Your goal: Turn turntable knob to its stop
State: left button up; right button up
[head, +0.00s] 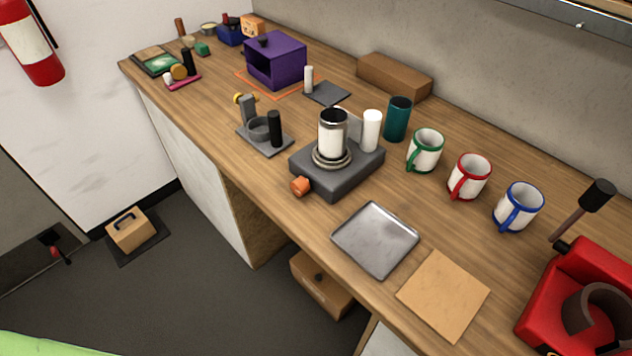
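A dark grey square base (338,180) sits on the wooden counter, and I take it to be the turntable. A metal ring (332,156) lies on its top, with a white canister with a dark metallic rim (333,132) standing upright on it. An orange knob (300,186) sticks out from the base's front left side. Its turn position cannot be told from here. A white cylinder (371,130) stands at the back right of the base. Neither of my grippers shows in the head view.
A metal tray (375,239) and a tan square mat (443,295) lie at the front. Green (425,151), red (469,177) and blue (519,207) trimmed mugs stand to the right. A grey holder (265,140) is left of the base. A red machine (585,300) fills the right corner.

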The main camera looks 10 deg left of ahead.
aim_at(302, 184)
jog(key=z, duration=0.45)
jog(key=j+z, duration=0.15)
jog(key=z, duration=0.35)
jog(key=j+z, duration=0.1)
jog(key=z, duration=0.35)
jog(key=j+z, duration=0.1)
jog(key=z, duration=0.4)
jog(key=k+j+z, duration=0.2)
jog(key=j+z, duration=0.25)
jog(key=j, duration=0.15)
jog(key=k+j+z, duration=0.4)
jog(key=j, duration=0.15)
jog(key=k+j+z, duration=0.3)
jog(key=j+z, duration=0.15)
jog(key=k+j+z, duration=0.45)
jog(key=i+l, duration=0.05)
jog(key=l, duration=0.05)
